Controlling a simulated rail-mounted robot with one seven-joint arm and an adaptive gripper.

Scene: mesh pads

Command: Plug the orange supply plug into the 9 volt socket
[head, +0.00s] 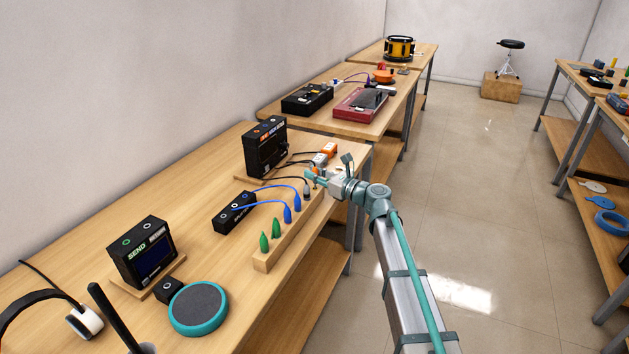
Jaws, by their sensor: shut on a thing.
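My gripper (315,178) is at the far end of the wooden plug rack (290,235), beside the rear right edge of the bench. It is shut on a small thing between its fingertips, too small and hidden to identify. A grey plug (306,190) with a dark cable shows just below the fingertips. Orange and white pieces (328,149) lie just behind the gripper; I cannot tell whether one is the orange supply plug. A black unit (265,150) with an orange label stands left of them. The 9 volt socket cannot be made out.
Two blue plugs (288,214) and green plugs (264,242) stand in the rack. A black box (234,212) with a blue cable lies left of it. The black SEND unit (142,252) and a teal-rimmed round pad (198,308) are nearer. Bare bench lies along the wall.

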